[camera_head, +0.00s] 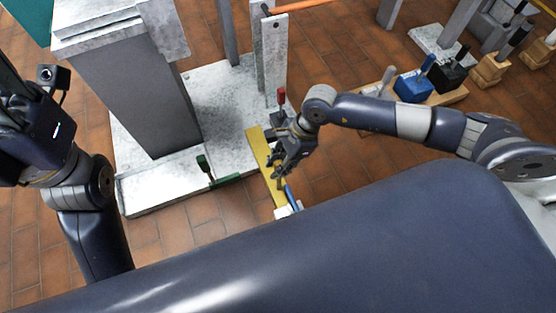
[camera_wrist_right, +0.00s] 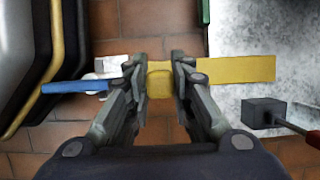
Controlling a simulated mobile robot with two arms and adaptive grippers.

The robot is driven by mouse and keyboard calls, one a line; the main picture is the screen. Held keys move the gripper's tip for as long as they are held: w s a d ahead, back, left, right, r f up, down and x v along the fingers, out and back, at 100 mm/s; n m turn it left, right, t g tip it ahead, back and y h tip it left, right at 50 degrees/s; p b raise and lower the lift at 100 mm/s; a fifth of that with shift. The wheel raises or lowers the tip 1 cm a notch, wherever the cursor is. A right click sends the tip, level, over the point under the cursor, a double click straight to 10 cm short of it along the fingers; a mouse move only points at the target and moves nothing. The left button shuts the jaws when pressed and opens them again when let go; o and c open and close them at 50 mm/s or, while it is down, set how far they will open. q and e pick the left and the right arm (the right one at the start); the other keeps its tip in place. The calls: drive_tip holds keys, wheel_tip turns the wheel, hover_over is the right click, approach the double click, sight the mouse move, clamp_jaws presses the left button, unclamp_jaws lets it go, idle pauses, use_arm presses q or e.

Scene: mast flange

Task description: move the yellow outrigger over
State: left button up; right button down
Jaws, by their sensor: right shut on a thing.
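The yellow outrigger (camera_head: 259,152) is a flat yellow bar near the right edge of the pale base plate, partly hidden by my right gripper (camera_head: 281,170) in the head view. In the right wrist view, the outrigger (camera_wrist_right: 238,69) runs across between the fingers, with one end over the pale plate. My right gripper (camera_wrist_right: 159,80) is shut on its narrower middle part. A blue handle and a white block (camera_wrist_right: 108,66) show at the bar's other end. My left arm is at the left of the head view; its fingertips are not clearly seen.
The pale base plate (camera_head: 215,95) carries a tall grey mast (camera_head: 130,90). A green-handled part (camera_head: 203,162) and a red-handled part (camera_head: 281,97) stand near the outrigger. A wooden board with blue and black blocks (camera_head: 413,86) lies at the right. Tiled floor (camera_head: 335,185) is free beside the gripper.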

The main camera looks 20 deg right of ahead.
drive_tip(key=shift+s, duration=0.35)
drive_tip(key=c, duration=1.4)
unclamp_jaws()
drive_tip(key=shift+w, duration=0.1)
drive_tip(key=shift+d+r, duration=0.2)
drive_tip(key=shift+r, duration=0.15)
drive_tip(key=v, duration=1.1)
